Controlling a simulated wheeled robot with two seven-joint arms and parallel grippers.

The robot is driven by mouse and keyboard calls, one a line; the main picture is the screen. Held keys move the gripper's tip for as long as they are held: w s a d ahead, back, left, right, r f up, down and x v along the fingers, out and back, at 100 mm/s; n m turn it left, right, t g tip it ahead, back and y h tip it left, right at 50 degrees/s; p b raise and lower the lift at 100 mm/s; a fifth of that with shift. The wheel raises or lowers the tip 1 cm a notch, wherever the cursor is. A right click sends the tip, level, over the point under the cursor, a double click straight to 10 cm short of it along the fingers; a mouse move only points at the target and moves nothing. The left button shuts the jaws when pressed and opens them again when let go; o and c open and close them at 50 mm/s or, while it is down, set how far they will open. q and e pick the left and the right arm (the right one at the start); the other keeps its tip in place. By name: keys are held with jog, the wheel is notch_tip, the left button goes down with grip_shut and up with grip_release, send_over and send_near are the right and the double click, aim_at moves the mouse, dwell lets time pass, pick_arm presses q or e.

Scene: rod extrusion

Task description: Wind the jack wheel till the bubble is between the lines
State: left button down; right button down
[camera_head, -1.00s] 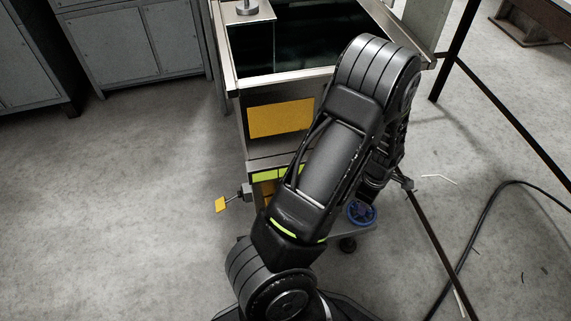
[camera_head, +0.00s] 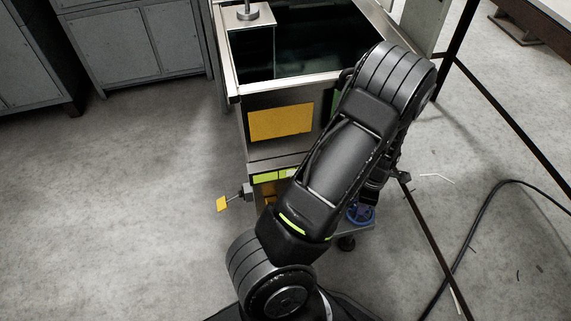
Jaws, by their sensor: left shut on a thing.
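The blue jack wheel (camera_head: 360,215) sits low at the right of the metal tank stand, partly covered by my left arm. My left gripper (camera_head: 368,201) reaches down to the wheel from above and is shut on it; its fingertips are mostly hidden. A yellow-green level vial (camera_head: 267,177) shows on the front of the stand, with a paler patch near its right end, where my arm cuts it off. I cannot make out the bubble against the lines. My right gripper is not in view.
The dark-filled tank (camera_head: 300,52) stands above, with a yellow plate (camera_head: 280,121) on its front. A valve with a yellow handle (camera_head: 222,203) sticks out left. A black cable (camera_head: 470,235) lies on the floor at right. Grey cabinets (camera_head: 140,45) stand back left; the left floor is clear.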

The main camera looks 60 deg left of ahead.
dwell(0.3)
pick_arm(q)
jog(key=shift+r+n+p, duration=0.1)
jog(key=shift+n+p, duration=0.5)
jog(key=shift+n, duration=0.5)
jog(key=shift+n+p, duration=0.5)
jog(key=shift+p, duration=0.1)
jog(key=shift+n, duration=0.4)
